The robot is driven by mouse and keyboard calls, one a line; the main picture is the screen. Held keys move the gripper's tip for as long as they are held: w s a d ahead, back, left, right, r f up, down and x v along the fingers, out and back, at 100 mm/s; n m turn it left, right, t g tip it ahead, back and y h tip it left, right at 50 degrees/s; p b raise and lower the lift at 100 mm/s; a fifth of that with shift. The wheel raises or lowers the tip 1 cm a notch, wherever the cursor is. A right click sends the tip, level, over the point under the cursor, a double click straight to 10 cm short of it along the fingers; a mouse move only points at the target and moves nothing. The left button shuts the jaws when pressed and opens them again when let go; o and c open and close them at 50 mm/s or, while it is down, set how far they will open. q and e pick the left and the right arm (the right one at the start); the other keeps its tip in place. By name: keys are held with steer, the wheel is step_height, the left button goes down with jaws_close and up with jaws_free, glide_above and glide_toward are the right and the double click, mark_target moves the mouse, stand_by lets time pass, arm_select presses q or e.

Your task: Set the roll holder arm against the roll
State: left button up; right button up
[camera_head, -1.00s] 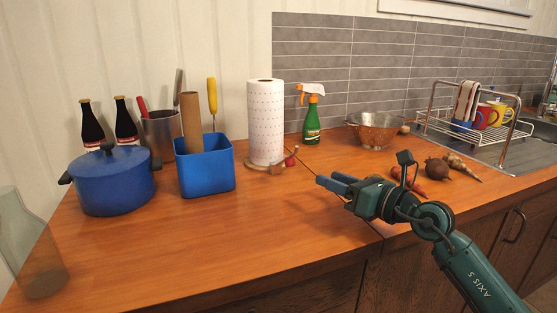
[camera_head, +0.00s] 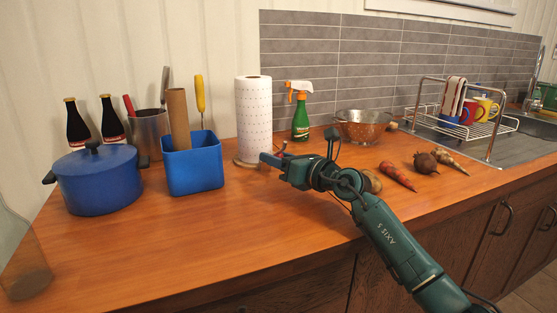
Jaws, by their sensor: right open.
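The paper towel roll (camera_head: 254,115), white with small dots, stands upright on its wooden holder base (camera_head: 240,161) on the wooden counter. My right gripper (camera_head: 268,160) is open, dark green with blue-grey fingers. Its fingertips point left, just in front of the lower right of the roll, and overlap the holder base in the picture. The holder arm is mostly hidden behind the gripper; a small piece that may be its end (camera_head: 283,146) shows just above the fingers. I cannot tell whether the fingers touch the arm. My left gripper is not in view.
A blue bin (camera_head: 195,168) and a blue pot (camera_head: 98,184) stand to the left. A green spray bottle (camera_head: 300,117) and a colander (camera_head: 362,128) are behind on the right. Carrot (camera_head: 398,176) and other vegetables lie right of my gripper.

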steer(key=shift+c, duration=0.5)
steer(key=shift+a, duration=0.1)
jaws_close()
steer(key=shift+r, duration=0.1)
